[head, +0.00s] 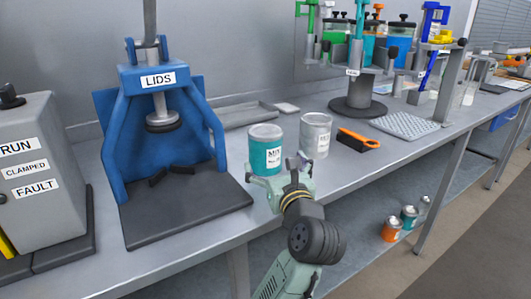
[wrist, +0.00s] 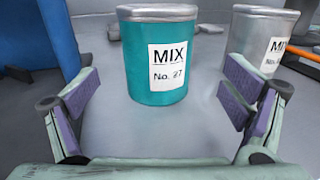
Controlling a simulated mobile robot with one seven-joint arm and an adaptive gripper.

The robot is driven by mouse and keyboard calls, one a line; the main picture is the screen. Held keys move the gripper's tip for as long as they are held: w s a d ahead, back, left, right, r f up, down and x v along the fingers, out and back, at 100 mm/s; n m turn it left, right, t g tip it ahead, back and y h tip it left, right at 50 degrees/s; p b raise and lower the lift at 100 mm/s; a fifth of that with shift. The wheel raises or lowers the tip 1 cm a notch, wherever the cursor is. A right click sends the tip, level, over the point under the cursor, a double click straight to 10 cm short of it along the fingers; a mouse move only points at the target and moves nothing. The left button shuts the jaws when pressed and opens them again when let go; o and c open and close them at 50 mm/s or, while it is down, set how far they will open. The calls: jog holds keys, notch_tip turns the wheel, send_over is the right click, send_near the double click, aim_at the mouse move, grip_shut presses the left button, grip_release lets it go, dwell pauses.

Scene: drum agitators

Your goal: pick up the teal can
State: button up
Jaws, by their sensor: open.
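The teal can (head: 265,151) stands upright on the grey bench, with a pale lid and a white label. In the wrist view the teal can (wrist: 150,75) is straight ahead, its label reading "MIX No. 27". My gripper (head: 279,172) is at the front of the bench, just on the near side of the can. In the wrist view my gripper (wrist: 160,103) is open and empty, its purple-padded fingers spread wide. The can sits beyond the fingertips, roughly centred and a little left. I see no contact between the fingers and the can.
A silver can (head: 315,135) stands close to the right of the teal can. A blue "LIDS" press (head: 162,120) is on the left. An orange-and-black brush (head: 358,140) and a perforated tray (head: 404,125) lie further right. Small cans (head: 391,229) sit on the lower shelf.

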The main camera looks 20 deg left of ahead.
aim_at(266, 147)
jog(key=x, duration=0.2)
jog(key=p+x, duration=0.1)
jog(key=x, duration=0.1)
jog(key=p+x, duration=0.1)
jog(key=x, duration=0.2)
jog(key=shift+a+r, duration=0.2)
jog(key=shift+r, duration=0.15)
jog(key=shift+w+a+f, duration=0.1)
jog(key=shift+w+a, duration=0.1)
jog(key=shift+w, duration=0.1)
jog(key=c, duration=1.6)
